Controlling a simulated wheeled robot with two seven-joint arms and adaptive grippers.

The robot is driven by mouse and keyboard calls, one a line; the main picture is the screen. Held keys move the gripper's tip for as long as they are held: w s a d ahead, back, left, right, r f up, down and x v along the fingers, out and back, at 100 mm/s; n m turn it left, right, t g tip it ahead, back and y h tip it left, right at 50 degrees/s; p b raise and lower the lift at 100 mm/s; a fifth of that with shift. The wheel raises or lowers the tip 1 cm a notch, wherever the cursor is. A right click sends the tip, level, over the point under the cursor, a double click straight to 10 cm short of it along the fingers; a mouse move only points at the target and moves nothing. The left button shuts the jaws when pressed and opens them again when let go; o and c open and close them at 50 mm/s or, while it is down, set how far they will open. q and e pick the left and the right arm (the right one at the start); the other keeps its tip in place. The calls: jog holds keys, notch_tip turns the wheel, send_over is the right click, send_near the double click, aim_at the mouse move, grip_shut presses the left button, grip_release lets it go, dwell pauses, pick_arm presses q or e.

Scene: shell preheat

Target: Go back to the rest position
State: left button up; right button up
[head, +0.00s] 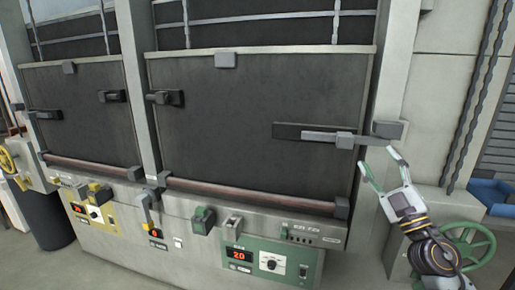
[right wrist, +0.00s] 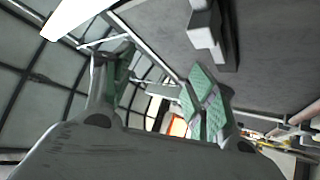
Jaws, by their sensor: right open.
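My right gripper (head: 379,164) is open and empty at the right of the head view. It is just below and right of the latch handle (head: 320,137) on the right dark door (head: 250,105). The fingers look apart from the latch. In the right wrist view my right gripper (right wrist: 162,80) shows its two green-padded fingers spread, with nothing between them. The grey latch part (right wrist: 204,30) shows above the right finger there. The right door looks closed, with its latch bar lying about level. My left gripper is not in view.
A left dark door (head: 80,110) also looks closed. Below are a green control panel (head: 270,262) with a red display, a yellow panel (head: 92,215) and small levers. A green handwheel (head: 468,245) stands close beside my right arm. A blue bin (head: 492,196) is at the far right.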

jog(key=s+d+f+m+g+h, duration=0.2)
jog(key=f+m+g+h, duration=0.4)
jog(key=f, duration=0.7)
jog(key=s+d+f+m+g+h, duration=0.3)
jog(key=f+m+h, duration=0.5)
jog(key=f, duration=0.6)
jog(key=s+a+f+n+g+y, duration=0.1)
jog(key=s+a+f+g+y, duration=0.3)
jog(key=s+a+f+g, duration=0.45)
jog(key=s+a+f+n+g+y, duration=0.1)
jog(key=s+a+f+g+y, duration=0.3)
jog(key=s+f, duration=0.7)
notch_tip(320, 180, down, 33)
jog(key=s+a, duration=0.1)
jog(key=s, duration=0.2)
jog(key=s+d+f+g, duration=0.1)
jog(key=s+d+f, duration=0.1)
jog(key=s+f, duration=0.7)
jog(key=s+d+f+h, duration=0.1)
jog(key=s+f, duration=0.9)
jog(key=s, duration=0.2)
jog(key=shift+s+d+f+g, duration=0.25)
jog(key=shift+s+d+g, duration=0.1)
jog(key=shift+d, duration=0.05)
